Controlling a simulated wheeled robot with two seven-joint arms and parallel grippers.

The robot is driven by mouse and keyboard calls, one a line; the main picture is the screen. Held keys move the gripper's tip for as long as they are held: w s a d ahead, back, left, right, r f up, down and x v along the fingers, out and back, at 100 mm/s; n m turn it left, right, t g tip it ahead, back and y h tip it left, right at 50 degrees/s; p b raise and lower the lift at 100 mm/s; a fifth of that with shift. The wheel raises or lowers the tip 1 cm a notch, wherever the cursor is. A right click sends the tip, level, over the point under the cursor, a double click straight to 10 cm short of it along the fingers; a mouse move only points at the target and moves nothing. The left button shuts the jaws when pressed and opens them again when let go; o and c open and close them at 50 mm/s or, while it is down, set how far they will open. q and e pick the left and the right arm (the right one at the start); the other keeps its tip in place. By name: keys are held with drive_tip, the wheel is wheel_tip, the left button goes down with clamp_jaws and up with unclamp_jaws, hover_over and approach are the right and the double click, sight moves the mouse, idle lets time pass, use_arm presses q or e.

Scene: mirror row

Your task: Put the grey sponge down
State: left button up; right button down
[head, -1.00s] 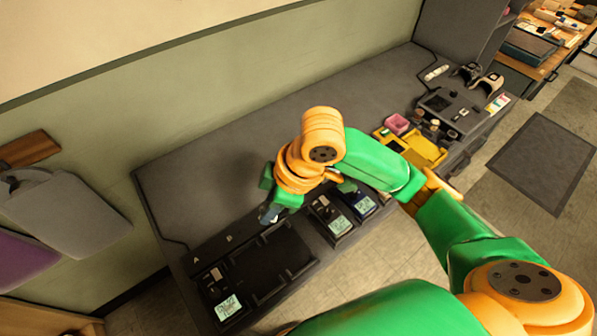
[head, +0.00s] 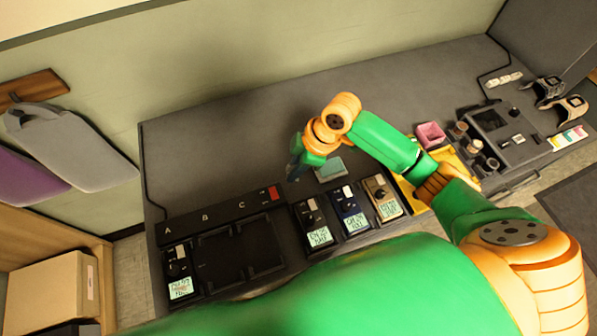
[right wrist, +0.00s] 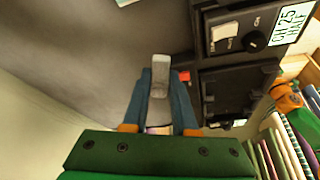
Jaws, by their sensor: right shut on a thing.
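The grey sponge (right wrist: 159,78) shows in the right wrist view as a small pale grey block between the blue fingertips. My right gripper (right wrist: 158,88) is shut on it. In the head view my right gripper (head: 294,170) hangs over the dark grey desk (head: 230,140), behind and right of the black lettered rack. The sponge cannot be made out there. I cannot tell how far above the desk it is.
The black rack (head: 212,222) has A, B and C labels and a red block at its right. Several radio-like units, including one (head: 313,222), stand near the front edge. A teal pad (head: 330,169) lies beside my gripper. The back left desk is clear.

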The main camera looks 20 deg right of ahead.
drive_tip(key=f, duration=0.2)
drive_tip(key=d+f, duration=0.1)
drive_tip(key=shift+w+f, duration=0.3)
drive_tip(key=shift+f, duration=0.5)
drive_tip(key=shift+f, duration=0.1)
drive_tip(key=c, duration=0.7)
unclamp_jaws()
drive_tip(key=shift+p, duration=0.3)
drive_tip(key=v, duration=1.2)
